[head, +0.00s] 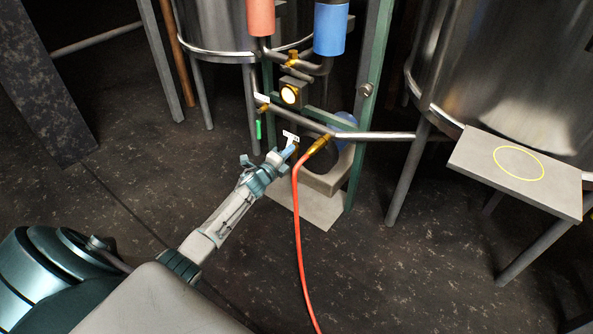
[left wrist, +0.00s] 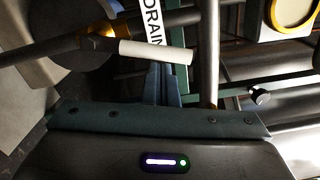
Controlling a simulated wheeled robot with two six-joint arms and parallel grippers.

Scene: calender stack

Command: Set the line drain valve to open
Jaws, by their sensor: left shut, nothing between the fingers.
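The label also shows small in the head view (head: 291,136). My left gripper (head: 288,152) reaches up to the pipework just below this label. Its blue-grey fingers (left wrist: 162,82) are shut and empty, with their tips close to the white handle. I cannot tell whether they touch it. In the head view the gripper hides most of the drain valve. My right gripper is not in view.
An orange hose (head: 299,230) hangs from a brass coupling (head: 318,146) just right of my gripper. A green handle (head: 258,129) and a lit round gauge (head: 290,94) are nearby. A green post (head: 366,100) and a steel table (head: 518,168) stand to the right.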

